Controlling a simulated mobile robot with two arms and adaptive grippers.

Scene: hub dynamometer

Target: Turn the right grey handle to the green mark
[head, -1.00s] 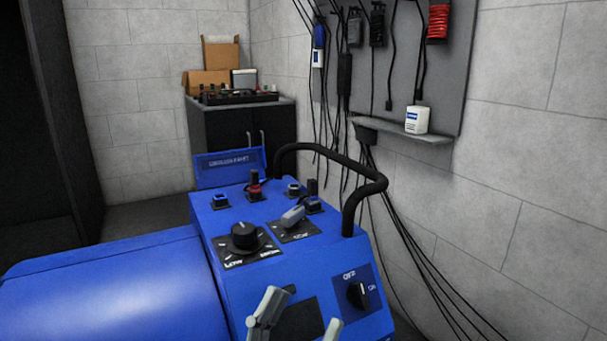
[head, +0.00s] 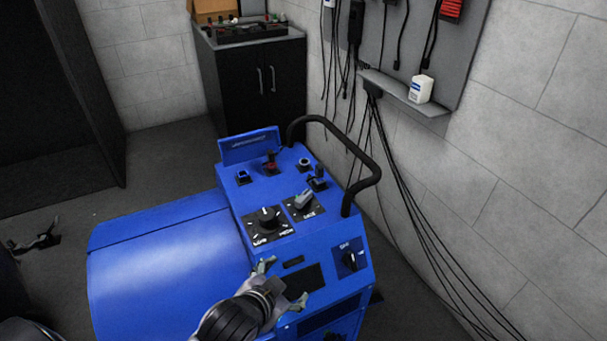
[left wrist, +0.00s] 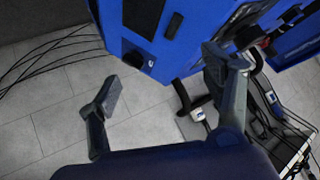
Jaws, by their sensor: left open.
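The right grey handle (head: 304,198) sits on a dark marked plate on top of the blue console (head: 332,238). It is a short grey lever slanting toward the upper right. No green mark can be made out at this size. A black knob (head: 267,219) with its own marked plate is left of it. My left gripper (head: 284,284) is open and empty over the console's near sloping face, below and apart from the handle. In the left wrist view its fingers (left wrist: 166,98) are spread, with the blue console beyond them. My right gripper is not in view.
A black rotary switch (head: 349,260) is on the console's right side. A red-based lever (head: 270,163) and small switches stand behind the handle. A black tubular rail (head: 370,165) curves along the right edge. Cables hang by the wall. A dark cabinet (head: 258,85) stands behind.

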